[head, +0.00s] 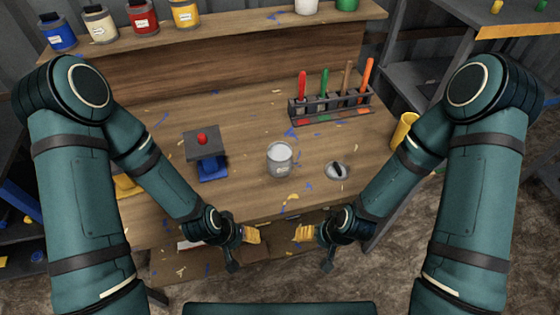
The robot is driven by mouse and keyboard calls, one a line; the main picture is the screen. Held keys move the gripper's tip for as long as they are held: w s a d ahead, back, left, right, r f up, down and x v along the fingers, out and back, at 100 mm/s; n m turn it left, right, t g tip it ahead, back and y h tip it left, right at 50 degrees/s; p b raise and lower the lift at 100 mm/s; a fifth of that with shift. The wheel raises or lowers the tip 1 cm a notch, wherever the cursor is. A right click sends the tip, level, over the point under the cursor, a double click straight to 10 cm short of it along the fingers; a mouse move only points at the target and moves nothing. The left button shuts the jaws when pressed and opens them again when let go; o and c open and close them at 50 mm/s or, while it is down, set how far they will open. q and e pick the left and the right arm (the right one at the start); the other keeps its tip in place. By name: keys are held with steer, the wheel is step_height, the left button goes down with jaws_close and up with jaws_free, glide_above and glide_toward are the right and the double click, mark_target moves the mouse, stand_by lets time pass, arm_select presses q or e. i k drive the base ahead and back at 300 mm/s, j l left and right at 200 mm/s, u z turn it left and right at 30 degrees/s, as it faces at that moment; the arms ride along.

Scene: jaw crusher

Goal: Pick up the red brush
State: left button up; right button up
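The red brush (301,86) stands upright in a dark rack (338,108) at the back right of the wooden workbench, in the leftmost slot. Its red handle points up; its lower end is partly hidden by the rack. Green, brown and orange handles stand to its right in the same rack. My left gripper (252,234) and my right gripper (303,233), both with yellow fingertips, are low at the bench's front edge, facing each other with a gap between. Both are well in front of the rack, apart from the brush. Their finger opening is too small to make out.
A clear jar (280,158) stands mid-bench, with a round grey item (338,170) to its right. A blue-based stand with a red knob (202,139) is at the left. Paint cans (141,18) line the raised back shelf. A yellow cylinder (404,130) is at the right edge.

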mark_target(302, 79)
steer(key=u, duration=0.65)
steer(key=l+u, duration=0.5)
steer(key=u, duration=0.2)
steer(key=k+l+u, duration=0.15)
steer(key=u, duration=0.25)
steer(key=k+l+u, duration=0.2)
steer(key=l, duration=0.25)
steer(key=k+l+u, duration=0.2)
steer(key=k+l, duration=0.35)
steer(key=l, duration=0.15)
steer(key=k+l, duration=0.2)
steer(key=i+l, duration=0.1)
steer(key=i, duration=0.35)
